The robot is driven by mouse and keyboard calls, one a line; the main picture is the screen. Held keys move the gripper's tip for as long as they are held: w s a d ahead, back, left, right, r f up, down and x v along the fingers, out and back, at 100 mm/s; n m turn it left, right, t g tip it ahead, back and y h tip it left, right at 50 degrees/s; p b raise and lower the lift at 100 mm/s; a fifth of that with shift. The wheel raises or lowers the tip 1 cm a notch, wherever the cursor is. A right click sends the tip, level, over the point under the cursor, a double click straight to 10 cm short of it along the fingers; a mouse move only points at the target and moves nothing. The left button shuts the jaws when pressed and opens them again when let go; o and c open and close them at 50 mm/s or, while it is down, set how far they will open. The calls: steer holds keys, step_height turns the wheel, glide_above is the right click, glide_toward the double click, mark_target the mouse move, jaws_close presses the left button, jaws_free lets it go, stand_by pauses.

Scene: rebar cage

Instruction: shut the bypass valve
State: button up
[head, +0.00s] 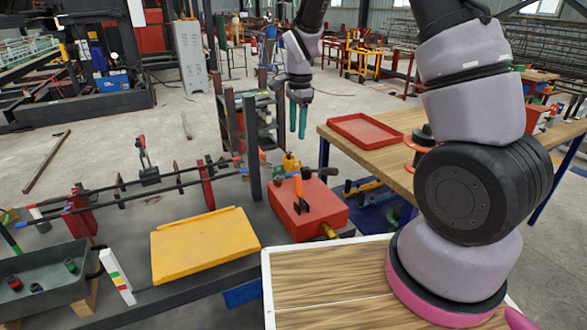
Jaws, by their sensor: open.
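A red box-shaped block (318,216) stands on the dark bench near the middle of the head view. An orange lever (299,187) stands up from its top, tilted slightly; this looks like the bypass valve's handle. A yellow fitting (329,231) sticks out at the block's front, and another yellow part (291,163) shows behind it. My gripper (298,137) points down with its two teal fingers slightly apart, open and empty. In the picture it is above and behind the lever, not touching it.
A yellow tray (204,244) lies left of the block. Rebar rods with red supports (207,186) run at left. Dark upright posts (252,146) stand left of my gripper. A wooden table (370,155) with a red tray (364,129) is at right.

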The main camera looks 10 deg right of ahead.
mark_target(293, 174)
steer(key=shift+m, duration=0.3)
steer(key=f, duration=0.9)
steer(key=a+f, duration=0.1)
steer(key=f, duration=0.4)
steer(key=shift+w+f, duration=0.2)
steer(key=shift+w, duration=0.05)
jaws_close()
stand_by(0.6)
